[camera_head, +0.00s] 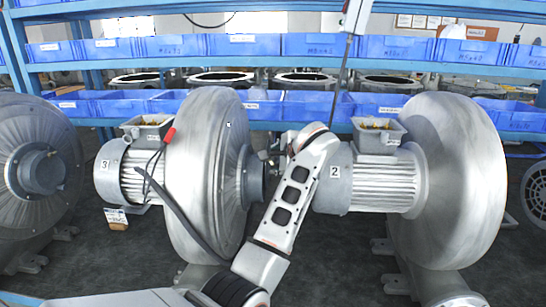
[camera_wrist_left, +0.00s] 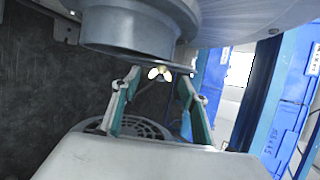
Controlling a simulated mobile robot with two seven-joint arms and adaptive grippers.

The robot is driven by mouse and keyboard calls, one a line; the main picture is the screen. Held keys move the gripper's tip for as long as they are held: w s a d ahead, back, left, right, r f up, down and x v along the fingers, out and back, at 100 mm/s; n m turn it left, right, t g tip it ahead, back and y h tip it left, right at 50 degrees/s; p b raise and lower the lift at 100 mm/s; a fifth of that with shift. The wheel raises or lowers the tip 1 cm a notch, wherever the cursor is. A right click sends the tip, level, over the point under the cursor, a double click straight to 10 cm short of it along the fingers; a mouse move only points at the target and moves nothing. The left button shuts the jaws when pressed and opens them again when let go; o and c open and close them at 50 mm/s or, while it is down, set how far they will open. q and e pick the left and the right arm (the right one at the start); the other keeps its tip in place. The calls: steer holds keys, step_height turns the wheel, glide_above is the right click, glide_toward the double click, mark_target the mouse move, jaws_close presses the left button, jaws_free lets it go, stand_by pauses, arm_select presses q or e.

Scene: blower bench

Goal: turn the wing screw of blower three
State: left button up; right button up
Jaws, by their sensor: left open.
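Blower three (camera_head: 208,165) stands left of centre in the head view, its motor marked "3" and its round inlet collar (camera_head: 256,180) facing right. My left gripper (camera_head: 271,160) is beside that collar, mostly hidden by my own wrist. In the left wrist view, the left gripper (camera_wrist_left: 159,78) is open, its two fingers apart with nothing clamped. A small pale brass wing screw (camera_wrist_left: 159,73) shows between the fingertips, just below the grey collar (camera_wrist_left: 130,32). Whether it lies between the fingers or beyond them I cannot tell. My right gripper is not in view.
Blower two (camera_head: 450,180) stands close on the right, its motor (camera_head: 370,185) beside my left wrist. Another blower (camera_head: 38,165) is at the far left. Blue shelves with bins (camera_head: 320,46) run behind.

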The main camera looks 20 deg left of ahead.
arm_select(q)
steer(key=shift+w+a+f, duration=0.2)
steer(key=shift+w+a, duration=0.05)
steer(key=c, duration=1.1)
